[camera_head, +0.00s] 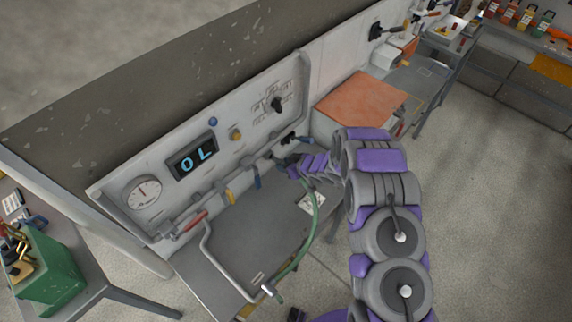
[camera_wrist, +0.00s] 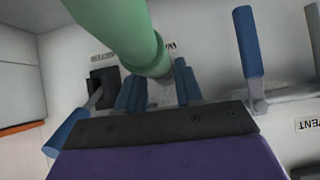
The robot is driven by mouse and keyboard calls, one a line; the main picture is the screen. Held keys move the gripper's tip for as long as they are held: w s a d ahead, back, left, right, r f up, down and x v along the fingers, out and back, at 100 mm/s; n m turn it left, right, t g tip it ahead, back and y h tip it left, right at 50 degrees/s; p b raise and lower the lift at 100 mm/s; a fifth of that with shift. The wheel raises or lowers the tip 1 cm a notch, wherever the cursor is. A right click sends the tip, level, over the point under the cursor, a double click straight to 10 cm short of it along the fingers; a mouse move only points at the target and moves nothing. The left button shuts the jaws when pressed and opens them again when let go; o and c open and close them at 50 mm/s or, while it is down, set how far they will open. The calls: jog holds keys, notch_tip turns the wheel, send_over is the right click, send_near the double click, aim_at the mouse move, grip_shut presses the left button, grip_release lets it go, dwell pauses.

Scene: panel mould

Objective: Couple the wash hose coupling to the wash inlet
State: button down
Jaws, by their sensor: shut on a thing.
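My gripper (camera_wrist: 159,92) is shut, with blue fingers on both sides of a grey hose coupling (camera_wrist: 161,95) at the end of the green hose (camera_wrist: 120,28). In the head view my gripper (camera_head: 281,160) is close to the lower right of the white panel (camera_head: 255,125), and the green hose (camera_head: 313,215) hangs from there in a curve over the bench. The coupling is close to the panel face in the wrist view. The wash inlet is hidden behind hose and fingers; a partly covered label beginning with W shows beside the hose. I cannot tell whether the coupling touches the inlet.
Blue valve handles stand left (camera_wrist: 68,132) and right (camera_wrist: 248,42) of my gripper, the right one near a VENT label. A bent grey pipe with a red handle (camera_head: 194,220) lies left over the grey bench (camera_head: 235,240). An orange mat (camera_head: 360,102) is further right.

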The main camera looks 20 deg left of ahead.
aim_at(276, 159)
jog(key=shift+w+a+p, duration=0.35)
jog(key=shift+a+p, duration=0.25)
jog(key=shift+a, duration=0.25)
jog(key=shift+w+a+p, duration=0.3)
jog(key=shift+a+p, duration=0.3)
jog(key=shift+a, duration=0.25)
jog(key=c, duration=0.6)
grip_release()
jog(key=shift+a, duration=0.1)
jog(key=shift+c, duration=0.2)
jog(key=b+v, duration=0.2)
jog(key=v, duration=1.5)
jog(key=shift+w, duration=0.1)
